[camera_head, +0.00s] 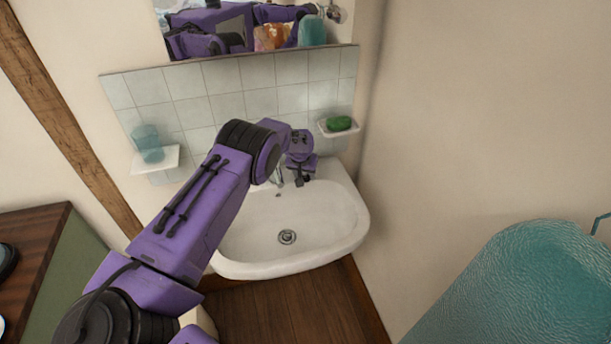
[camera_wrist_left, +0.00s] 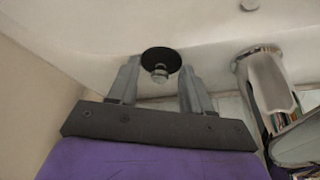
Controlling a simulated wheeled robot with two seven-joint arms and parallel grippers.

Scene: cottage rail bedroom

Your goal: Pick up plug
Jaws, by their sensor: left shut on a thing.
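The plug (camera_wrist_left: 161,58) is a small black disc with a pale metallic knob. In the left wrist view it sits between the two grey fingertips of my left gripper (camera_wrist_left: 158,78), which is shut on the knob. The white basin surface lies close behind the disc; I cannot tell whether they touch. In the head view my left gripper (camera_head: 299,181) is at the back right rim of the white sink (camera_head: 330,215), beside the tap. The plug cannot be made out in that view. My right gripper is not in view.
The chrome tap (camera_wrist_left: 267,85) stands close to the right of my left gripper in the wrist view. A soap dish (camera_head: 325,132) with green soap (camera_head: 339,123) is on the wall above. A shelf (camera_head: 165,160) holds a teal cup (camera_head: 147,141). The basin's middle, around its drain (camera_head: 287,237), is clear.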

